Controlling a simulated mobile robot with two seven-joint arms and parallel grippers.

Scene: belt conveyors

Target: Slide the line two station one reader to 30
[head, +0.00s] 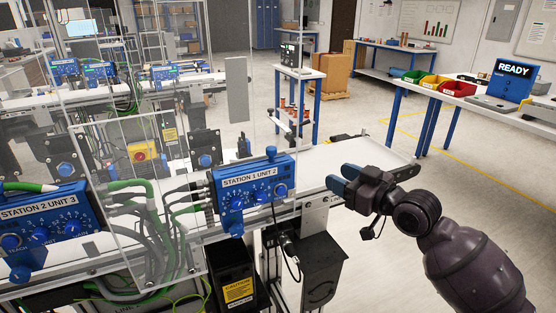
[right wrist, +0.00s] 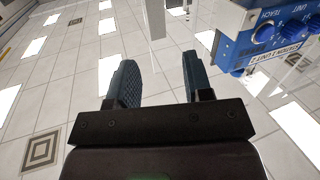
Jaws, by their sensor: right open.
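A blue reader box labelled "STATION 1 UNIT 2" (head: 251,187) is mounted on the front rail of the near conveyor in the head view. It has several round blue knobs on its face and one on top; any slide scale is too small to read. The box also shows tilted at the upper right of the right wrist view (right wrist: 268,32). My right gripper (head: 338,180) is open and empty, to the right of the box and apart from it. Its two blue-grey fingers also show in the right wrist view (right wrist: 158,65). My left gripper is out of view.
A similar box labelled "STATION 2 UNIT 3" (head: 42,220) sits at the left. A clear panel (head: 145,200) and green and black cables stand beside the reader. A black box (head: 308,265) hangs below the rail. The floor at right is open.

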